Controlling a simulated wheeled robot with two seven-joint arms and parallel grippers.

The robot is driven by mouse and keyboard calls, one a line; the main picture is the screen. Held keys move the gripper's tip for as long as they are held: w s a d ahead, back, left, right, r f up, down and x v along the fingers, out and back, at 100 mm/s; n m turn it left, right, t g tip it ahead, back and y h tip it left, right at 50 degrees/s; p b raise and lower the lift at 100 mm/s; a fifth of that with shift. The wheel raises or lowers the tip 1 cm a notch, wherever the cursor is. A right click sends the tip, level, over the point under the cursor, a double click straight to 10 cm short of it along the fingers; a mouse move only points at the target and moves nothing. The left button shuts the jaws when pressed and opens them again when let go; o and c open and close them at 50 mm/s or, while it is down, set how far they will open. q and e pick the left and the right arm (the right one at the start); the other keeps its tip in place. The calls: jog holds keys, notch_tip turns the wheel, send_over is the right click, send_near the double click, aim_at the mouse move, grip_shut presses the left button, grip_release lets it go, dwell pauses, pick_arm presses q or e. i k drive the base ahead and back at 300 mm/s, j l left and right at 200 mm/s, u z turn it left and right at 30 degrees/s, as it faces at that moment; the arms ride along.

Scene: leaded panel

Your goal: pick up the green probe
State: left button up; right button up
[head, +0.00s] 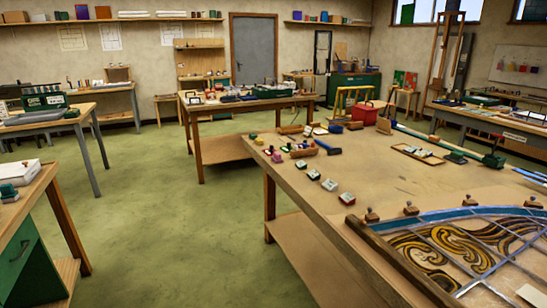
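I cannot make out for certain which thing is the green probe. Green things do show on the big wooden table (310,190). A long pale rod with green parts (425,138) lies across its far right part. A dark green block (455,157) sits by the rod's near end, and a dark green tool (493,158) is just right of it. A small green item (253,137) is at the table's far left corner, beside a cluster of small coloured pieces. Neither of my grippers is in view.
A leaded glass panel (440,250) lies at the near right, with a wooden batten (400,262) along its left side. Several small blocks (329,184), a hammer (327,147), a red box (365,112) and a tray (418,153) are on the table. Green floor (160,220) is clear at left.

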aim_at(301, 165)
jog(key=i+j+u, duration=0.25)
jog(key=i, duration=0.6)
jog(key=i+u, duration=0.25)
jog(key=i, duration=0.65)
jog(key=i+j+z, duration=0.1)
jog(key=i+z, duration=0.3)
jog(key=i+j+z, duration=0.2)
jog(key=i+z, duration=0.2)
jog(key=i+j+z, duration=0.4)
jog(key=l, duration=0.05)
